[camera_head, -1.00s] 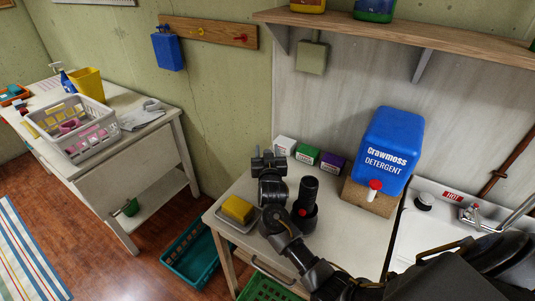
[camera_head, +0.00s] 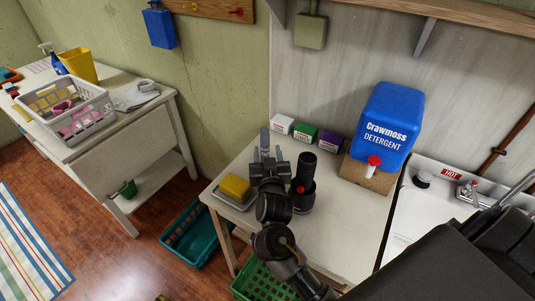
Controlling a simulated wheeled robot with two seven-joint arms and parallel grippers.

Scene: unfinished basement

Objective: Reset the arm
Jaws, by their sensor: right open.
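My right arm comes in from the lower right over the small white table (camera_head: 340,226). Its gripper (camera_head: 266,148) is open and empty, with the fingers pointing toward the back of the table. It is between a yellow sponge (camera_head: 235,186) on a grey tray and a dark cylindrical object (camera_head: 303,178) with a red spot. Three small boxes, white (camera_head: 283,124), green (camera_head: 305,133) and purple (camera_head: 331,143), stand behind it. My left gripper is out of view.
A blue detergent container (camera_head: 393,125) stands on a cork block (camera_head: 368,177) at the right, beside a sink (camera_head: 410,222). Green (camera_head: 262,283) and teal (camera_head: 187,235) crates are low by the table. A long table with a laundry basket (camera_head: 88,128) stands at left.

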